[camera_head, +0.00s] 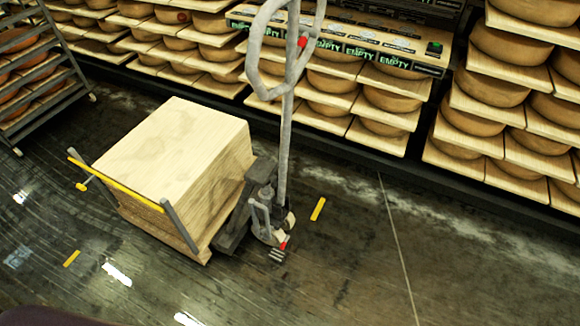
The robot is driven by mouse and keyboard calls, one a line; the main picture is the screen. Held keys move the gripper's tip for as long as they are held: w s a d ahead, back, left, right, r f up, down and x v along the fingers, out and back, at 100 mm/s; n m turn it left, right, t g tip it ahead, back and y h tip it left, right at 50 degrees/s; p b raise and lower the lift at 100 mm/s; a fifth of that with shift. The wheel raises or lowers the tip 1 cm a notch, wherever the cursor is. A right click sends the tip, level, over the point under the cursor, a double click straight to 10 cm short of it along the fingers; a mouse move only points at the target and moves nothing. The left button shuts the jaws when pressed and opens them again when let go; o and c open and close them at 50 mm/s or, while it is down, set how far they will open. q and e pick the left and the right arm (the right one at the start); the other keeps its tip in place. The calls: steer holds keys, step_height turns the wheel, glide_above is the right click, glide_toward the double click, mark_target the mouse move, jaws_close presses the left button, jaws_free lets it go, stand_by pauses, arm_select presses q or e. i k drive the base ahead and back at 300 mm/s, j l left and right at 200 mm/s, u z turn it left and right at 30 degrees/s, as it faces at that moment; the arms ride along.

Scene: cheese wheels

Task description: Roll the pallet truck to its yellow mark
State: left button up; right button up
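The pallet truck (262,185) stands on the dark floor in the middle of the head view. Its grey handle (288,130) rises upright to a loop with a red part near the top. A large pale wooden block (180,150) sits on the truck and hides most of its forks. One short yellow mark (318,209) lies on the floor just right of the truck's wheels. Another yellow mark (72,258) lies on the floor at the lower left, apart from the load. Neither of my grippers is in view.
A grey frame with a yellow bar (120,188) stands at the load's left front side. Shelves of cheese wheels (500,90) line the back, with a panel of "EMPTY" labels (360,50). A metal rack (40,75) stands at left. The floor (450,260) at lower right is clear.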

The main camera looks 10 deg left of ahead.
mark_target(268, 226)
steer(key=i+j+z, duration=0.1)
steer(key=j+z, duration=0.2)
steer(key=j, duration=0.3)
steer(key=j+z, duration=0.35)
steer(key=j, duration=0.3)
steer(key=l, duration=0.45)
steer(key=u, duration=0.05)
